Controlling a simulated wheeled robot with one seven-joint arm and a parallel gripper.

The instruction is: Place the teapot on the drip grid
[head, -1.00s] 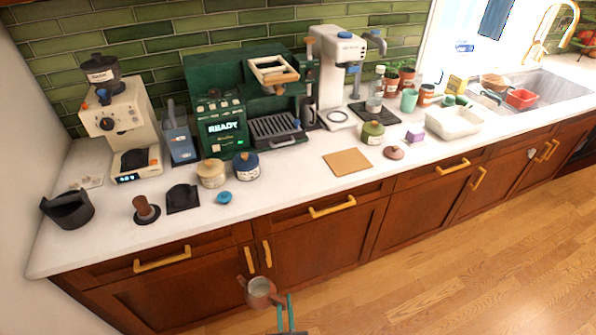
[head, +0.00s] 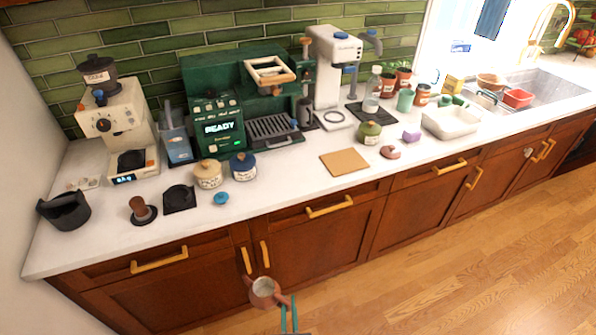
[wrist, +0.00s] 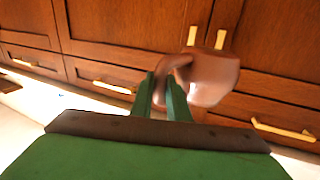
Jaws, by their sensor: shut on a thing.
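The teapot (head: 264,291), a copper-brown pot with a spout, is held in front of the lower cabinets, below counter height. Its round top faces the camera. My gripper (head: 288,304) has green fingers and is shut on its handle. In the wrist view the teapot (wrist: 212,76) is just beyond my gripper (wrist: 168,92), with the handle between the fingertips. A dark slatted drip grid (head: 272,130) sits at the base of the green espresso machine (head: 212,95). A dark flat mat or grid (head: 374,117) lies farther right with a glass vessel on it.
The counter's front edge and cabinet handles (head: 160,260) are near the teapot. Two lidded jars (head: 208,174) stand before the espresso machine. A cork mat (head: 344,161) lies bare on the counter. A green jar (head: 369,134) and white basin (head: 450,122) stand right.

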